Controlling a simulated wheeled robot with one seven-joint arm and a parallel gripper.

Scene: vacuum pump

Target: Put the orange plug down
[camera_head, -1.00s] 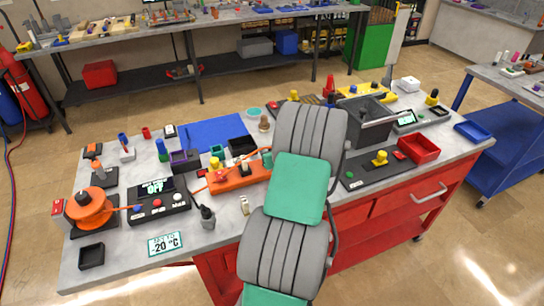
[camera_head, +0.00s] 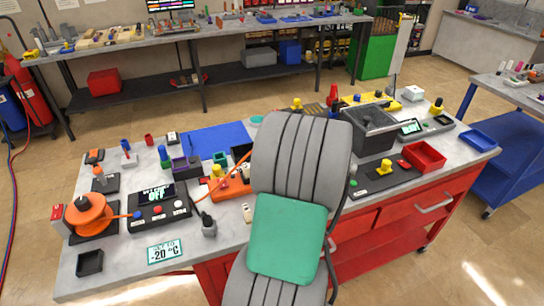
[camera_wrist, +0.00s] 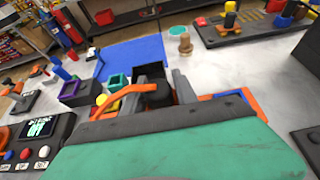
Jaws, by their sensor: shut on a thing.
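In the wrist view, my gripper (camera_wrist: 157,103) has its grey fingers closed around a dark plug body, the orange plug (camera_wrist: 155,97), with an orange cable (camera_wrist: 118,98) running off to the left. The plug is above or beside an orange strip (camera_wrist: 238,96), partly hidden by my wrist; I cannot tell if they touch. In the head view my arm hides the fingers and the plug. There the orange cable runs from an orange reel (camera_head: 89,214) and rises towards the hidden gripper. The orange strip (camera_head: 226,190) shows left of my arm.
A black control box reading OFF (camera_head: 160,200) stands beside the reel. A blue mat (camera_head: 213,139), small purple (camera_wrist: 76,93) and green cups (camera_wrist: 118,83), and a grey tank (camera_head: 374,128) surround the area. A red bin (camera_head: 424,157) is at right. Bare tabletop shows near the front left.

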